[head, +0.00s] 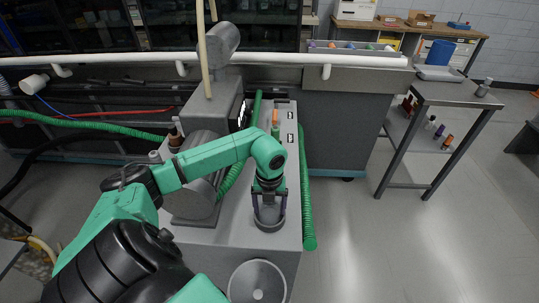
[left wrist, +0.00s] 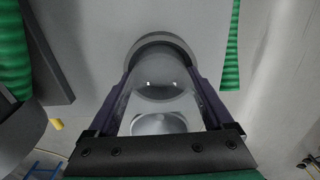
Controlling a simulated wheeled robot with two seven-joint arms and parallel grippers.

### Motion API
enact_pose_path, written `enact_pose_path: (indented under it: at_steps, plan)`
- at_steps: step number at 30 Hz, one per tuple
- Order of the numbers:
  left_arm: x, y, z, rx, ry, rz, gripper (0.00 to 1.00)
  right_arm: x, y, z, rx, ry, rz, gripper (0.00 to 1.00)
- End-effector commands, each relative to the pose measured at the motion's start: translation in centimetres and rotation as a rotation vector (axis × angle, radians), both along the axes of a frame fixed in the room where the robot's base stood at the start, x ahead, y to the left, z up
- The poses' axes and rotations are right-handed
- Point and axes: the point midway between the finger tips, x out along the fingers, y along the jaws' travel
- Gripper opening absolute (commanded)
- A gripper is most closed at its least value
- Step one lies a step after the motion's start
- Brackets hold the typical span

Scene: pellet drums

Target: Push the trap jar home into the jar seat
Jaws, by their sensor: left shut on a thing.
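The trap jar (left wrist: 160,112) is clear and stands between the two dark fingers of my left gripper (head: 269,206), which is shut on it. In the head view the jar (head: 268,212) is upright under the gripper, partly covered by the fingers. The jar seat (head: 270,226) is a dark round ring on the grey cabinet top, directly below the jar. In the left wrist view the seat's rim (left wrist: 160,38) curves around the jar's far end. I cannot tell how deep the jar sits in it. My right gripper is not in view.
A grey round dish (head: 258,284) is at the cabinet's front. A grey machine (head: 203,150) stands left of the jar, and green hoses (head: 307,200) run along the cabinet. An orange-topped bottle (head: 275,118) stands behind. A side table (head: 450,94) is at right, with clear floor before it.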

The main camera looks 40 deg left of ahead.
Motion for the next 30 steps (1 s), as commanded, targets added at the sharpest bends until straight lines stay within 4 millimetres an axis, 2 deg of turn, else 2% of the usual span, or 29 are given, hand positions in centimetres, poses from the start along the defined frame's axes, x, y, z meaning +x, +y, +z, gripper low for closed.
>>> enact_pose_path:
  at_steps: [6, 7, 8, 24, 30]
  plan:
    - [-0.1, -0.1, -0.9, -0.001, 0.002, 0.0, 0.15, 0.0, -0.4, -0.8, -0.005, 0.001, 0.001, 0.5]
    - [-0.1, -0.1, -0.9, -0.001, 0.003, 0.0, 0.93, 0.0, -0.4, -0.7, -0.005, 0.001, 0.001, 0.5]
    - [-0.1, -0.1, -0.9, -0.002, 0.005, -0.001, 1.0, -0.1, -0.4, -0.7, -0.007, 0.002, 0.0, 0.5]
    - [-0.4, -0.1, -1.2, -0.003, 0.014, 0.001, 1.0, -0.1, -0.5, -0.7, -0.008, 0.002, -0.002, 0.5]
    - [-0.4, -0.1, 0.3, -0.003, 0.014, 0.001, 1.0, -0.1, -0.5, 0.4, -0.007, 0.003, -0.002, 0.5]
